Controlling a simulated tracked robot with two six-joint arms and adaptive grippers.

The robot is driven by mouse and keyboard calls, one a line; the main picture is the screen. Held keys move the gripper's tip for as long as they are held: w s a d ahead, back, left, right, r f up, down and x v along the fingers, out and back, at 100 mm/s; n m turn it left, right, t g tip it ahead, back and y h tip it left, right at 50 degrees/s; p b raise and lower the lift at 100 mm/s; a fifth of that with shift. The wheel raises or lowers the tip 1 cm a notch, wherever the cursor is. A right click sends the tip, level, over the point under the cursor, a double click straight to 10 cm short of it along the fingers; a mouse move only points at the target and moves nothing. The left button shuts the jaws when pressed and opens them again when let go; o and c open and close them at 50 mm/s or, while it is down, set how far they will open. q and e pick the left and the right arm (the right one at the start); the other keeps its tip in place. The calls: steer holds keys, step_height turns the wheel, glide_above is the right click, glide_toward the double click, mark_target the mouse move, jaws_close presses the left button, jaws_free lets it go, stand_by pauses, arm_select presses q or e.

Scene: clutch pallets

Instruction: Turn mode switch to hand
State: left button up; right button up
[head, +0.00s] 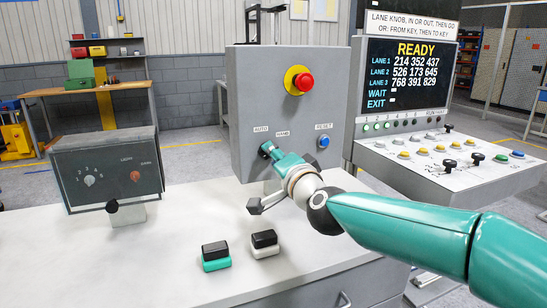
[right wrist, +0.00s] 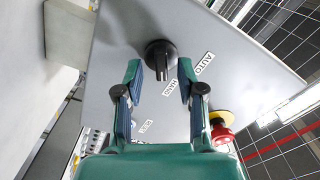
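The mode switch is a black knob (right wrist: 160,56) on the grey panel (head: 250,80). The AUTO label (head: 261,129) and HAND label (head: 282,133) sit just above the gripper. In the right wrist view my right gripper (right wrist: 160,72) is open, with one finger on each side of the knob and gaps between. The knob's grip appears to point down the picture toward the HAND label (right wrist: 170,88); I cannot tell its setting for sure. My left gripper is not in view.
The panel also has a red stop button (head: 305,82) and a blue reset button (head: 323,142). A console with a READY screen (head: 410,75) stands at right. A dark control box (head: 105,170) stands at left. Two small blocks, black-green (head: 215,256) and black-white (head: 264,243), lie in front.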

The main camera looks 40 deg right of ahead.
steer(key=v, duration=1.1)
steer(key=shift+s+f, duration=0.1)
steer(key=shift+f, duration=0.05)
